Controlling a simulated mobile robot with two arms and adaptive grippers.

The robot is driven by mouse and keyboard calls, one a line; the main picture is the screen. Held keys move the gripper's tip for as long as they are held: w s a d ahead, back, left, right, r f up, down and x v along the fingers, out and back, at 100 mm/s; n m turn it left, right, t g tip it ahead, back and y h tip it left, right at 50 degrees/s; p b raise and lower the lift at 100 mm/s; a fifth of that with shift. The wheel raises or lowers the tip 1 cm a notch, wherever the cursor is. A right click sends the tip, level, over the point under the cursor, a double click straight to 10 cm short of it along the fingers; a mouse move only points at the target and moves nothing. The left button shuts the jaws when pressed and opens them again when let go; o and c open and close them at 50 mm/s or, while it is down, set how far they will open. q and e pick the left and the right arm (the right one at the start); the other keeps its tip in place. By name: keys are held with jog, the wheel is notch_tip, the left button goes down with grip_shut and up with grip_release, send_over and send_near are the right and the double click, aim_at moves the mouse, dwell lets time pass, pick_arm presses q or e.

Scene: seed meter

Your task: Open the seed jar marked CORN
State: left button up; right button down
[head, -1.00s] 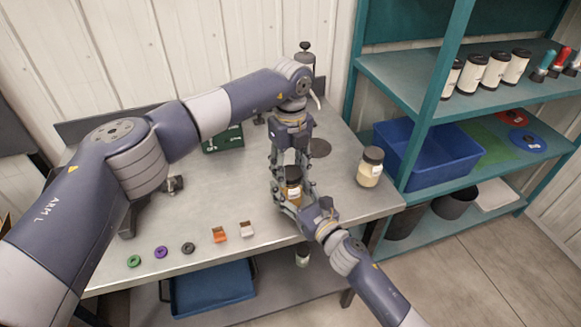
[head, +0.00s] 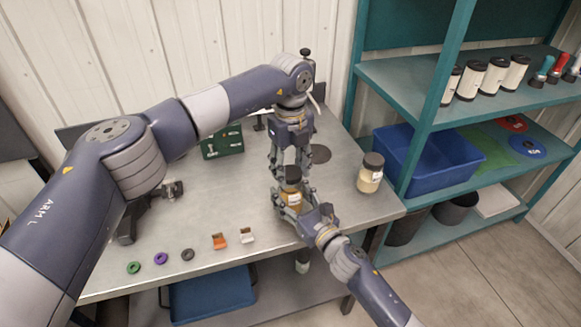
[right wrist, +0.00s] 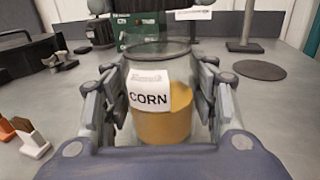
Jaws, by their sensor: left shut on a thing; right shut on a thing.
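The CORN jar (right wrist: 163,125) is clear glass with amber contents and a white label. It stands upright in my right gripper (right wrist: 160,120), whose fingers are shut around its body. In the head view the jar (head: 291,199) is at the table's front right. Its dark lid (head: 292,173) is between the fingers of my left gripper (head: 291,172), which points down from above and is shut on it. In the right wrist view the jar's glass rim shows with no lid seated on it; the lid appears just above. The exact gap is hard to tell.
A green box (head: 222,142) is behind. Small rings and two small holders (head: 219,241) lie along the front left. A teal shelf with a blue bin (head: 430,165) is at right.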

aim_at(291, 172)
pick_arm(q)
jog(key=shift+r, duration=2)
pick_arm(e)
jog(key=c, duration=0.6)
grip_release()
jog(key=shift+o, duration=0.2)
